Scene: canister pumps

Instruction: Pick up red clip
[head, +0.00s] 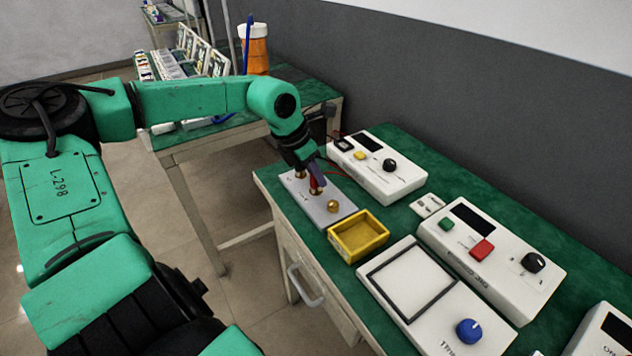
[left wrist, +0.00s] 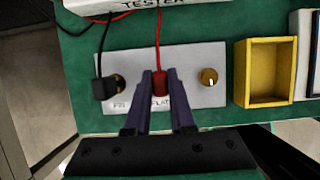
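The red clip (left wrist: 163,83) sits on the light grey plate (left wrist: 203,65) with a red wire running from it. In the left wrist view it shows between and beside the tips of my left gripper (left wrist: 157,82). In the head view my left gripper (head: 317,176) points down over the plate, and the red clip (head: 314,185) shows right at its fingertips. The fingers hide part of the clip, and I cannot tell whether they press on it. My right gripper is not in view.
A black clip (left wrist: 104,88) sits left of the red one. A brass post (head: 333,206) stands right of it. A yellow tray (head: 359,236), a white tester box (head: 380,178) and more white boxes (head: 488,267) crowd the green table. The green bench (head: 300,98) stands behind.

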